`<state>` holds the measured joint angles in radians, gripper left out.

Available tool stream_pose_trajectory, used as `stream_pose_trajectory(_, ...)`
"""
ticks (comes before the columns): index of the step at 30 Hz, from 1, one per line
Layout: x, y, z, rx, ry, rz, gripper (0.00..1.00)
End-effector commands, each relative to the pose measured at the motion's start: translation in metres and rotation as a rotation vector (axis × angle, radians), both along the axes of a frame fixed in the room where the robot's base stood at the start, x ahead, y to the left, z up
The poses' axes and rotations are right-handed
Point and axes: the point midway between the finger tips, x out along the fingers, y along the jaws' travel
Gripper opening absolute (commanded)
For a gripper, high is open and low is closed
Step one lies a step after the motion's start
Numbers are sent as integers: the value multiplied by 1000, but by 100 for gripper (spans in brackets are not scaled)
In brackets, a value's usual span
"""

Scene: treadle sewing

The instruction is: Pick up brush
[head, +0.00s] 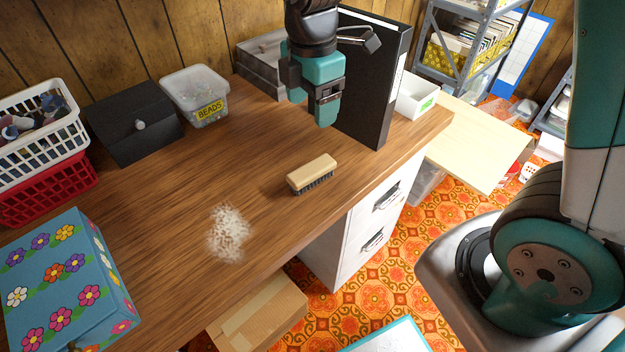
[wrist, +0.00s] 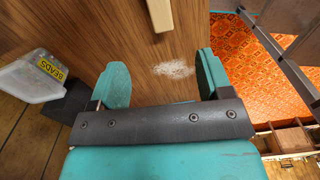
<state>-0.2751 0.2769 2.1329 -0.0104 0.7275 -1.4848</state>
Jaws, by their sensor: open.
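The brush (head: 312,172) lies on the wooden desk, bristles down, with a pale wooden back and dark bristles. It sits near the desk's front edge. In the wrist view its pale back (wrist: 160,15) shows at the top edge, partly cut off, beyond my fingertips. My gripper (head: 325,108) is above the desk, behind the brush in the head view and apart from it. In the wrist view my gripper (wrist: 160,80) has its two teal fingers spread wide with nothing between them but desk and a pale patch.
A patch of white bits (head: 229,233) lies left of the brush. A black binder (head: 372,85) stands upright close to my gripper's right. A beads tub (head: 195,95), black box (head: 135,122) and flowered box (head: 72,283) stand to the left. The desk around the brush is clear.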

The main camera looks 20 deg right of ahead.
Motion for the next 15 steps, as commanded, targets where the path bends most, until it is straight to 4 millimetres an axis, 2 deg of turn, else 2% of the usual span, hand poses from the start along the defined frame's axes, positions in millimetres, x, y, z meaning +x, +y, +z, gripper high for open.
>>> stream_pose_trajectory(5,3,-3,-28,-12,7,35,72)
stream_pose_trajectory(15,3,-4,-103,-11,7,31,72)
